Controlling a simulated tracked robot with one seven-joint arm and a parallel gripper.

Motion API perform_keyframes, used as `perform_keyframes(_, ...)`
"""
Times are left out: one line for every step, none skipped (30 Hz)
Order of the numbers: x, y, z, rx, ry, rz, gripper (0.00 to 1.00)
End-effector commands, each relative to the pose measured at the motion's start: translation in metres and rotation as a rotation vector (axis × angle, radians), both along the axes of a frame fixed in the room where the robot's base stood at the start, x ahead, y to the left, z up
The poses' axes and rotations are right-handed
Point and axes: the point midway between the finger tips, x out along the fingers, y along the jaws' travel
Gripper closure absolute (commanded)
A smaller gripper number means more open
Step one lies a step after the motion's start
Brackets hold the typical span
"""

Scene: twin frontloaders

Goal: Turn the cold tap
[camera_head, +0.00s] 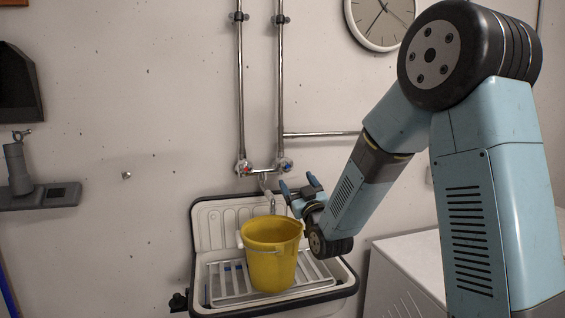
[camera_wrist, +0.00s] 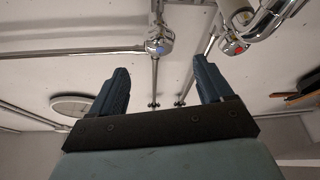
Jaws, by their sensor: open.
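The cold tap (camera_head: 285,166) has a blue-marked knob on the right of the wall mixer. In the wrist view the cold tap (camera_wrist: 158,45) is a chrome knob with a blue mark, beyond the gap between my fingers and roughly in line with it. The red-marked hot tap (camera_head: 243,168) is on the left in the head view; it also shows at the upper right of the wrist view (camera_wrist: 233,43). My gripper (camera_head: 298,183) is open and empty, just below and right of the cold tap, apparently apart from it. Both fingers also show in the wrist view (camera_wrist: 160,68).
A yellow bucket (camera_head: 272,262) stands on a metal grate (camera_head: 232,284) over the sink (camera_head: 206,225), below the spout (camera_head: 266,184). Vertical chrome pipes (camera_head: 240,90) rise above the taps, and a horizontal pipe (camera_head: 325,134) runs right. A white cabinet (camera_head: 415,250) stands at right.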

Motion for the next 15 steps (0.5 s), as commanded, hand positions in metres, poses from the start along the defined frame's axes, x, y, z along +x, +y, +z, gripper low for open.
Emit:
perform_keyframes(0.007, 0.003, 0.003, 0.001, -0.002, 0.0, 0.2)
perform_keyframes(0.012, 0.005, 0.005, 0.0, -0.001, 0.0, 0.2)
perform_keyframes(0.018, 0.007, 0.007, 0.0, -0.001, 0.0, 0.2)
perform_keyframes(0.022, 0.009, 0.01, 0.002, -0.001, 0.0, 0.2)
perform_keyframes(0.027, 0.01, 0.011, 0.001, 0.0, 0.0, 0.2)
perform_keyframes(0.033, 0.013, 0.014, 0.002, -0.001, 0.0, 0.2)
perform_keyframes(0.038, 0.015, 0.016, 0.002, -0.001, 0.0, 0.2)
perform_keyframes(0.042, 0.016, 0.018, 0.001, 0.0, 0.0, 0.2)
perform_keyframes(0.048, 0.019, 0.021, 0.002, -0.001, 0.0, 0.2)
perform_keyframes(0.053, 0.02, 0.023, 0.002, -0.001, 0.0, 0.2)
perform_keyframes(0.058, 0.022, 0.025, 0.001, 0.0, -0.001, 0.2)
perform_keyframes(0.064, 0.024, 0.027, 0.001, 0.0, 0.0, 0.2)
perform_keyframes(0.068, 0.026, 0.029, 0.001, 0.0, -0.001, 0.2)
perform_keyframes(0.072, 0.028, 0.031, 0.001, 0.001, 0.0, 0.2)
perform_keyframes(0.077, 0.03, 0.033, 0.001, 0.0, 0.0, 0.2)
